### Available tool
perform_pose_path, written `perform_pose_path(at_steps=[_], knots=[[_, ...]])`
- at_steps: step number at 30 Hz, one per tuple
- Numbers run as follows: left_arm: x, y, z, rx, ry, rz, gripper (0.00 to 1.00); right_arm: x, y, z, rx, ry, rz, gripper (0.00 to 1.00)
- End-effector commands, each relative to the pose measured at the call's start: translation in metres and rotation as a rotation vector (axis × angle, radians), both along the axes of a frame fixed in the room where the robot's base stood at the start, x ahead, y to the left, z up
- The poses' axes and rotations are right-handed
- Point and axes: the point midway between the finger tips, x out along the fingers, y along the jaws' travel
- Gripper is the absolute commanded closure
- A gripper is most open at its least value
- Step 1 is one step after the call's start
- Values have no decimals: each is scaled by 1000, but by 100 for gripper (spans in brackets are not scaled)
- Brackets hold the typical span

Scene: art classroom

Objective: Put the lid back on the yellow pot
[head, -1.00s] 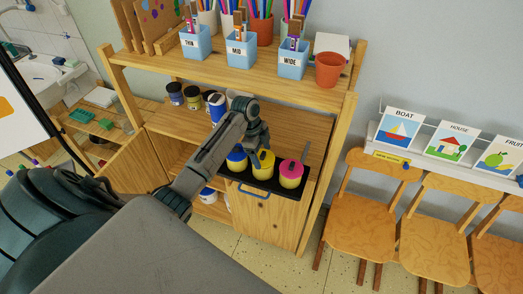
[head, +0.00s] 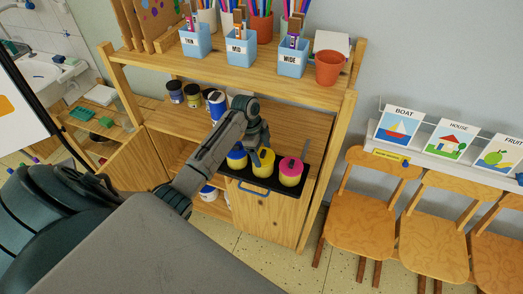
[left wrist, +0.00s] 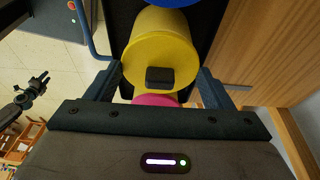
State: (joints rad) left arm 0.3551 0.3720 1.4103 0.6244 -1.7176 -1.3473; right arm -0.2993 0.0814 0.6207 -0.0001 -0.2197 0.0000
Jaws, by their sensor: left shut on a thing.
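The yellow pot (head: 262,177) stands on a black tray between a blue pot (head: 237,161) and a pink-lidded pot (head: 290,171). A yellow lid (left wrist: 160,48) with a dark knob (left wrist: 158,77) faces the left wrist camera. My left gripper (head: 261,158) is at the top of the yellow pot. Its fingers are shut on the lid from two sides, with the knob between them. The lid looks on or very close to the pot's top; I cannot tell whether it is seated. A dark gripper, apparently my right (left wrist: 40,84), shows far off in the left wrist view.
The black tray (head: 224,171) lies along the cabinet shelf's front edge. Several jars (head: 176,92) stand behind to the left. Labelled blue brush cups (head: 240,50) and a terracotta pot (head: 329,68) stand on the shelf above. An open cabinet door (head: 138,163) is at left; chairs (head: 360,220) are at right.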

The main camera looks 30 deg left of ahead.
Motion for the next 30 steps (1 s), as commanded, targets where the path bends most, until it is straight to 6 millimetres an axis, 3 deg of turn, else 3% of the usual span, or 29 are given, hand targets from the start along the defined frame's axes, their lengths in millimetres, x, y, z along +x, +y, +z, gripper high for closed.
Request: perform_pose_path(at_steps=[11, 30], knots=[[0, 0, 0, 0, 1, 0, 46, -1, 6, 1, 6, 1, -1, 64], [0, 0, -1, 0, 1, 0, 46, -1, -1, 6, -1, 2, 1, 64]])
